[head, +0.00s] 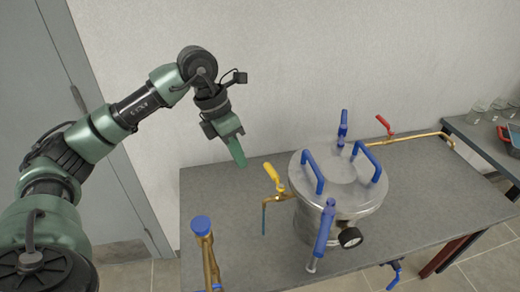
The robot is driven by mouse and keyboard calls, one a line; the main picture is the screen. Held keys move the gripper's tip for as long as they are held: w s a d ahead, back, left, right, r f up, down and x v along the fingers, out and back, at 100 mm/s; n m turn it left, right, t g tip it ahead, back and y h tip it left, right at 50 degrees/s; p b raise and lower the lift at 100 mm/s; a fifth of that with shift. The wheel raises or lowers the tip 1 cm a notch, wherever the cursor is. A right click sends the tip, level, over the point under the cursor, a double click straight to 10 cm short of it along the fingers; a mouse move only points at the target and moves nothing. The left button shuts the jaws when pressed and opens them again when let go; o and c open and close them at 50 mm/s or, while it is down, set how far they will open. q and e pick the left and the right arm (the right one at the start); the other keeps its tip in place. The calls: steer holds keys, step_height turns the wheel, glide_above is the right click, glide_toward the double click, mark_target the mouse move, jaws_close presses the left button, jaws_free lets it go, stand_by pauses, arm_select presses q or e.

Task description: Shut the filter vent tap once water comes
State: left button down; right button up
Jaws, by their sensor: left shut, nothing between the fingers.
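A steel filter vessel (338,188) with a round lid stands on a grey table. On its left side is a small brass tap with a yellow lever (273,177); the lever is tilted, rising to the left. Its brass spout (268,201) points left and down. A thin blue streak (263,221) hangs below the spout and looks like water. My left gripper (239,158) is shut and empty, pointing down above the table, left of and a little above the yellow lever, not touching it. My right gripper is out of view.
Blue handles (367,160) stand on the lid and a blue clamp lever (325,228) at the front, near a black gauge (350,237). A brass pipe with a red lever (386,126) runs right. A blue-capped brass pipe (203,236) stands front left. The table's back left (205,190) is clear.

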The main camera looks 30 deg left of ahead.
mark_target(274, 176)
arm_select(q)
steer(key=w+d+f+t+y+p, duration=0.1)
steer(key=w+d+f+p, duration=0.1)
steer(key=w+f+p, duration=0.3)
step_height(274, 176, down, 2)
steer(key=shift+w+d+f+m+y, duration=0.2)
steer(key=shift+w+f+m+y, duration=0.1)
steer(key=shift+w+m, duration=0.15)
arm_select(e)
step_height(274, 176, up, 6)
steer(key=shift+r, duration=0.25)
arm_select(q)
steer(key=shift+a, duration=0.1)
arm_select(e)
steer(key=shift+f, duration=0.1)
